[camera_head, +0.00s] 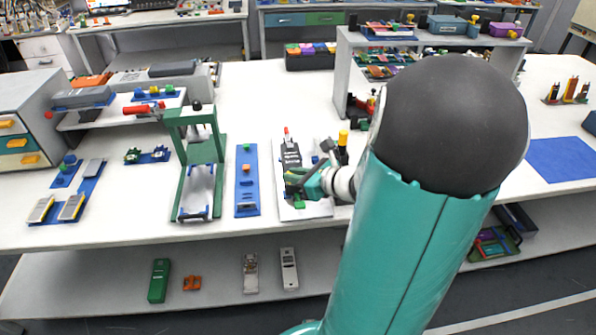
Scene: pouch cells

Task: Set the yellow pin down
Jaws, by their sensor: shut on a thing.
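My gripper (292,182) reaches in from the right, low over a light board (318,209) near the front of the table. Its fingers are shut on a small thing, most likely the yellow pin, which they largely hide. I cannot tell whether it touches the board. A dark device with a red tip (290,152) lies on the board just behind the fingers. A small green block (299,204) is just in front of them. A yellow cylinder (343,137) stands on a black part behind my wrist.
A blue strip with small blocks (246,205) lies left of the board, and a green frame (222,150) stands farther left. A grey shelf (343,72) stands behind. My arm covers much of the right side. White table shows between the green frame and the blue strip.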

